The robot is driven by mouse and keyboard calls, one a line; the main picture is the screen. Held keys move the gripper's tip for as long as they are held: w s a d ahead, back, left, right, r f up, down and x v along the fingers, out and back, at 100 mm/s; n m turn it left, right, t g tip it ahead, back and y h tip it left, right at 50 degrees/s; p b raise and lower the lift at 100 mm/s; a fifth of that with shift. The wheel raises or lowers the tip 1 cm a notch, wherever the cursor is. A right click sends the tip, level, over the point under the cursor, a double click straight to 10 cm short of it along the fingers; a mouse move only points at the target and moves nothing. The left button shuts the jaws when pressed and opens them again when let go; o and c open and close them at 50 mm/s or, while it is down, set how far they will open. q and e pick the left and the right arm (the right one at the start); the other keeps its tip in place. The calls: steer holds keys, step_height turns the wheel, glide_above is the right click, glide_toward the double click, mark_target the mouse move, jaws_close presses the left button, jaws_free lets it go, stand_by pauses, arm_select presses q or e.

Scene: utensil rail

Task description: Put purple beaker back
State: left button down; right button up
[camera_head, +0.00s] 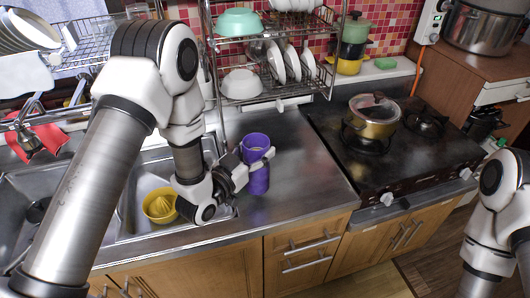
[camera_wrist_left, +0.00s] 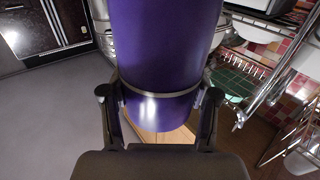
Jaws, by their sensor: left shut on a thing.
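The purple beaker (camera_head: 257,178) is upright at the steel counter, right of the sink, in the head view. My left gripper (camera_head: 257,160) is shut on it, with fingers on both sides of its body. In the left wrist view the beaker (camera_wrist_left: 165,60) fills the upper middle, and the left gripper's fingers (camera_wrist_left: 160,106) press against its sides. I cannot tell whether its base touches the counter. My right arm shows at the right edge of the head view, but its gripper is out of view.
A dish rack (camera_head: 270,98) with bowls and plates stands behind the beaker. A yellow strainer (camera_head: 160,206) is in the sink (camera_head: 130,222) to the left. The stove (camera_head: 425,165) holds a gold pot (camera_head: 372,121). Counter (camera_head: 310,190) right of the beaker is clear.

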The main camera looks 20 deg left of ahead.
arm_select(q)
steer(key=x, duration=0.2)
steer(key=shift+w+d, duration=0.2)
steer(key=shift+d, duration=0.05)
steer(key=f, duration=0.1)
steer(key=f+p, duration=0.1)
steer(key=f, duration=0.2)
steer(key=shift+w+p, duration=0.3)
steer(key=shift+p, duration=0.1)
steer(key=c, duration=0.7)
jaws_free()
steer(key=shift+s+d+f, duration=0.1)
steer(key=o, duration=0.4)
steer(key=shift+r, duration=0.2)
